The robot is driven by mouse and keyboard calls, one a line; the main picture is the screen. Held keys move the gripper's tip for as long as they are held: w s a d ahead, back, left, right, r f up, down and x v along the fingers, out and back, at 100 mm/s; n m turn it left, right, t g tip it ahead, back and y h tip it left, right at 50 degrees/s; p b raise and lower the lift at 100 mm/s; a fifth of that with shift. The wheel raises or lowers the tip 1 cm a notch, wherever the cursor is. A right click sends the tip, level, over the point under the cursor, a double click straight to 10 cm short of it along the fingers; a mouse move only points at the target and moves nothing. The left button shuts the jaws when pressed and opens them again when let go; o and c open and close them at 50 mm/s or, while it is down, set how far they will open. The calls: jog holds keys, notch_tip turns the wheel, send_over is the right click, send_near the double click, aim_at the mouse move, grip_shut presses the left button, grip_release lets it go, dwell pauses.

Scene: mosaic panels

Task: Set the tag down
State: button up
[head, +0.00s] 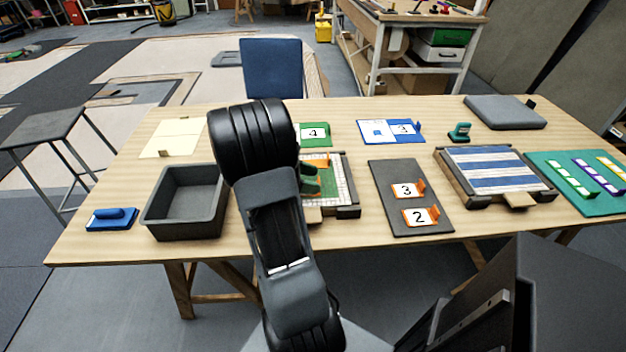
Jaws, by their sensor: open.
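Two white cards with orange tabs, marked 3 (406,190) and 2 (420,216), lie on a dark grey mat (400,168) right of centre. A card marked 4 (314,132) lies on a green piece at the back, and another numbered card (403,128) lies on a blue mat (374,137). An orange piece (316,160) shows on the green and white mosaic panel (343,190), which is partly hidden by my arm. I cannot tell which card is the tag.
A grey open bin (186,226) and a blue block (112,219) stand left. A striped blue and white panel (490,170), a teal mat (598,205) with coloured strips, a green stamp-like piece (460,132) and a grey slab (505,111) are right.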

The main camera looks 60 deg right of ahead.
jog(key=v, duration=1.1)
jog(key=shift+w+a+p, duration=0.1)
jog(key=shift+w+p, duration=0.1)
jog(key=shift+p, duration=0.1)
jog(key=s+a+m+t+y, duration=0.1)
jog(key=a+m+t+y, duration=0.2)
jog(key=a+t, duration=0.4)
jog(key=s+a+m+t+y, duration=0.1)
jog(key=a+m+t+y, duration=0.3)
jog(key=a, duration=1.6)
jog(key=shift+s+r+t+y, duration=0.25)
jog(key=shift+t+y, duration=0.35)
jog(key=shift+t, duration=0.9)
